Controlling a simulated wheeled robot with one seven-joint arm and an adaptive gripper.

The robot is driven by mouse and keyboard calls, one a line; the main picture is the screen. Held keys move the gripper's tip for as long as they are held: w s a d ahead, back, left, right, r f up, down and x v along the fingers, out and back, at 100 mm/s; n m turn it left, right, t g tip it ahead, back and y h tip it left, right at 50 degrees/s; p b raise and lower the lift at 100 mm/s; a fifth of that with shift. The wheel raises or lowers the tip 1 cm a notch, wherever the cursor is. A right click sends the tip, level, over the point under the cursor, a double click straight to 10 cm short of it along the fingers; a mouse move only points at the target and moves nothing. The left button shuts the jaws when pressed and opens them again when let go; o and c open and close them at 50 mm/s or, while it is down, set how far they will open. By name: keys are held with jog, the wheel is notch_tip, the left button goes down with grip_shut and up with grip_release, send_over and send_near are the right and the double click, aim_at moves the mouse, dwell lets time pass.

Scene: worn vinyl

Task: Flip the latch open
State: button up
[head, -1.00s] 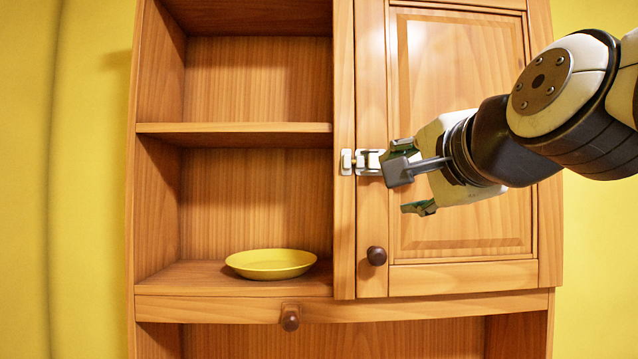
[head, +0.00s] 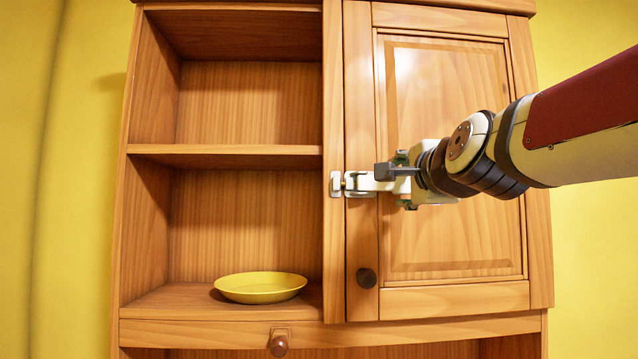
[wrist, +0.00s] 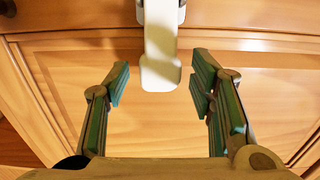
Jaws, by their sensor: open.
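The white metal latch (head: 358,183) sits at the left edge of the closed cabinet door, its keeper on the frame post. Its pale lever reaches right toward my gripper (head: 398,188). In the wrist view the lever (wrist: 160,62) comes down from the top centre, its rounded end between my two fingers. My gripper (wrist: 158,82) is open there, with a gap on each side of the lever; neither finger visibly touches it. In the head view the fingers partly hide the lever's right end.
The cabinet door (head: 450,150) has a dark round knob (head: 366,278) below the latch. Open shelves on the left hold a yellow plate (head: 260,288) on the lower board. A drawer knob (head: 279,346) is below. The space left of the door is clear.

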jog(key=shift+w, duration=1.45)
grip_shut()
